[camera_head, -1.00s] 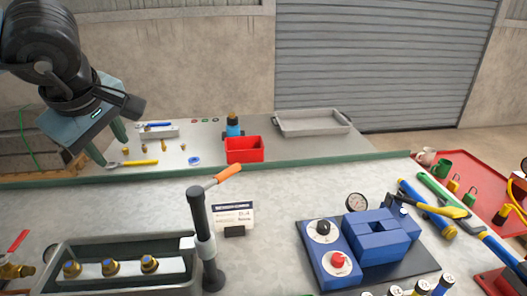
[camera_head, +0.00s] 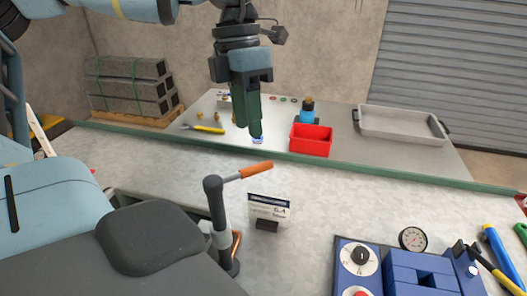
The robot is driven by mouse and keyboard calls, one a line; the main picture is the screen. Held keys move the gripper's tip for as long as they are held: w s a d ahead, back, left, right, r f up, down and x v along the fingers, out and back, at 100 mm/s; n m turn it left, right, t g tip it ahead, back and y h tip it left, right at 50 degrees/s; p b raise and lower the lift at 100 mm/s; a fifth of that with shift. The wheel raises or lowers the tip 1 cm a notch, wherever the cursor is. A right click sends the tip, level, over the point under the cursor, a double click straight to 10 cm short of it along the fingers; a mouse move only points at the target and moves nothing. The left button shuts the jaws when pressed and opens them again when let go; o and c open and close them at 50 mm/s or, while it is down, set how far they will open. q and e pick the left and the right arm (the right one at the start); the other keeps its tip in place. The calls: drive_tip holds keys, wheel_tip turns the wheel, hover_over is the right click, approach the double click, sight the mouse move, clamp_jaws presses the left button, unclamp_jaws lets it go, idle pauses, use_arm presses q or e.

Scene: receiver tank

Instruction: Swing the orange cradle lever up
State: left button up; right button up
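The orange cradle lever (camera_head: 257,170) sticks out from the top of a dark upright post (camera_head: 216,215) on the bench. It points right and slightly upward on a thin rod. My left gripper (camera_head: 250,132) hangs fingers down above and behind the lever, apart from it. Its two fingers look close together from this angle, and I cannot tell the gap between them. Nothing shows held in it. My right gripper is not in view. My own arm and body cover the lower left, hiding part of the bench.
A small sign (camera_head: 268,209) stands just right of the post. A blue control box (camera_head: 358,262) and a gauge (camera_head: 412,239) are at lower right. Behind are a red bin (camera_head: 311,140), a grey tray (camera_head: 401,124) and a blue bottle (camera_head: 307,112). Bench surface between sign and bin is clear.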

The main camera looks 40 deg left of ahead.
sight(243, 174)
use_arm(q)
drive_tip(key=shift+s+d+f+p, duration=0.1)
drive_tip(key=shift+d+f, duration=0.15)
drive_tip(key=shift+f, duration=1)
drive_tip(key=shift+s+d+f+p, duration=0.1)
drive_tip(key=shift+d+f+p, duration=0.1)
drive_tip(key=shift+f, duration=1.1)
drive_tip(key=shift+d+f+p, duration=0.1)
drive_tip(key=shift+d+f, duration=0.15)
drive_tip(key=shift+f, duration=1)
drive_tip(key=shift+c, duration=0.5)
clamp_jaws()
